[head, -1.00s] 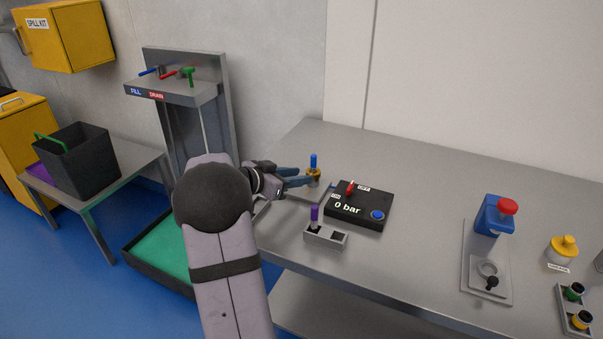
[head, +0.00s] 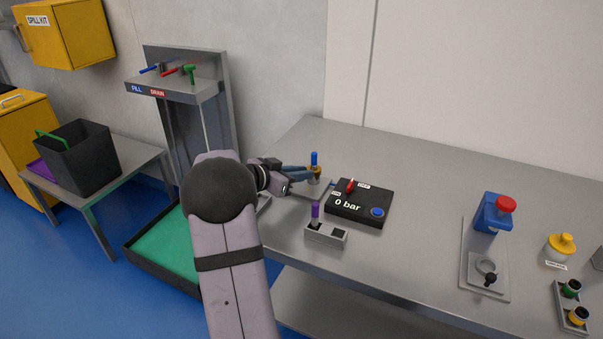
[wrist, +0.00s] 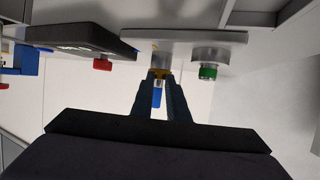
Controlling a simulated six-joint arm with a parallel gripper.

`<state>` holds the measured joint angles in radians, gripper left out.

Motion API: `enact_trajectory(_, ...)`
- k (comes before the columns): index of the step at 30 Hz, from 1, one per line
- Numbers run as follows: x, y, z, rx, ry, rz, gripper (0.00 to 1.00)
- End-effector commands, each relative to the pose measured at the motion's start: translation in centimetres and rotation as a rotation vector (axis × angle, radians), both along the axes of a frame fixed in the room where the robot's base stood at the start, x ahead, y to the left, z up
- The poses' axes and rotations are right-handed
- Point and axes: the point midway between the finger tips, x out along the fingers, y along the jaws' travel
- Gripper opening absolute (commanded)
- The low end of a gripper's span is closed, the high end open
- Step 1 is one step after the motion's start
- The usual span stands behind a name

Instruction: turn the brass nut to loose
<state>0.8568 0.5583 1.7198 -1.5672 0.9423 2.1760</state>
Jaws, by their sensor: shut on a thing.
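The brass nut (head: 315,170) sits low on an upright fitting with a blue top (head: 314,158), on a grey plate at the back left of the bench. My gripper (head: 309,173) reaches in from the left and is shut on the nut. In the wrist view, which looks upside down, the nut (wrist: 160,74) shows between the two dark fingers (wrist: 159,92), with the blue top (wrist: 157,98) pointing down the picture. The fingers cover part of the nut, and I cannot tell how far it is turned.
A black box (head: 345,211) reading "0 bar", with a red lever (head: 351,185) and blue button (head: 377,212), stands close right. A grey holder (head: 327,235) with a purple-topped piece is in front. A green-banded fitting (wrist: 208,72) is beside the nut. The bench middle (head: 420,200) is clear.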

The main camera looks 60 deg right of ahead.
Motion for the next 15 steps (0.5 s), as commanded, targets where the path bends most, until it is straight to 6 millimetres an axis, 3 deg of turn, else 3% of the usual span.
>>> enact_trajectory(15,-0.97,-0.25,-0.54,-0.004,-0.001,0.118,0.00)
